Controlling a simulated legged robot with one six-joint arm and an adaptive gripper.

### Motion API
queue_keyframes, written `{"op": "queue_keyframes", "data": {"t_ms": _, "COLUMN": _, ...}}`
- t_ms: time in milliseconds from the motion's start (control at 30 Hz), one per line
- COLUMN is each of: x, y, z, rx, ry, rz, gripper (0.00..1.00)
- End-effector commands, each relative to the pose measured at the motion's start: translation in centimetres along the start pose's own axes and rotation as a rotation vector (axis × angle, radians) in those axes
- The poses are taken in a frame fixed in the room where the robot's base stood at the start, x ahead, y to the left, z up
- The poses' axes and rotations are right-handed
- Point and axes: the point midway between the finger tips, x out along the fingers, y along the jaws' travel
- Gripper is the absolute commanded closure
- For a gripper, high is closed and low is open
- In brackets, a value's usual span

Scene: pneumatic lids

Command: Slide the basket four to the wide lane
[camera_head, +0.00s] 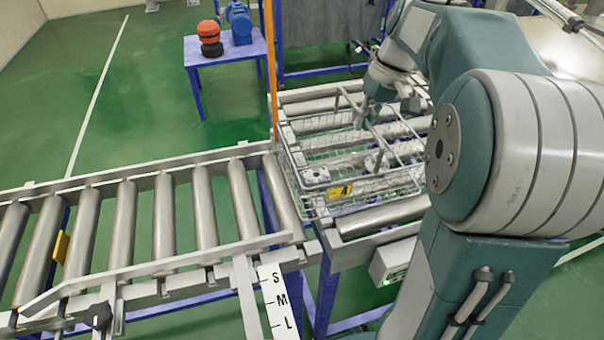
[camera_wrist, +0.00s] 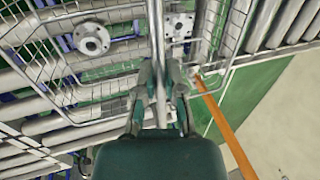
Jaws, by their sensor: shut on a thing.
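The wire basket (camera_head: 300,190) sits on the rollers at the right end of the conveyor, with a yellow label (camera_head: 339,192) on its near side. It holds pale flanged metal parts (camera_head: 316,176). My gripper (camera_head: 366,118) is at the basket's upper middle, partly hidden by my arm. In the wrist view my gripper (camera_wrist: 160,100) is shut on a metal bar of the basket, and the basket mesh (camera_wrist: 100,70) spreads to both sides. The basket's number cannot be read.
A roller lane (camera_head: 165,215) runs left from the basket, with an angled guide rail (camera_head: 160,262) along its near side. An orange upright strip (camera_head: 270,70) stands beside the basket. A blue table (camera_head: 225,55) stands behind.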

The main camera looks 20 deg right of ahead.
Motion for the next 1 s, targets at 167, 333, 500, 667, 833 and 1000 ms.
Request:
{"op": "queue_keyframes", "data": {"t_ms": 167, "x": -0.4, "y": 0.9, "z": 0.0, "rx": -0.001, "ry": 0.002, "rz": 0.000, "gripper": 1.00}}
{"op": "queue_keyframes", "data": {"t_ms": 333, "x": -0.7, "y": 1.8, "z": 0.0, "rx": 0.000, "ry": 0.002, "rz": 0.000, "gripper": 1.00}}
{"op": "queue_keyframes", "data": {"t_ms": 500, "x": -0.9, "y": 2.6, "z": 0.0, "rx": -0.001, "ry": 0.003, "rz": 0.000, "gripper": 1.00}}
{"op": "queue_keyframes", "data": {"t_ms": 667, "x": -1.0, "y": 2.9, "z": 0.1, "rx": -0.001, "ry": 0.003, "rz": 0.001, "gripper": 1.00}}
{"op": "queue_keyframes", "data": {"t_ms": 833, "x": -1.0, "y": 2.9, "z": 0.0, "rx": -0.002, "ry": 0.002, "rz": 0.001, "gripper": 1.00}}
{"op": "queue_keyframes", "data": {"t_ms": 1000, "x": -1.1, "y": 3.2, "z": 0.0, "rx": -0.001, "ry": 0.003, "rz": 0.001, "gripper": 1.00}}
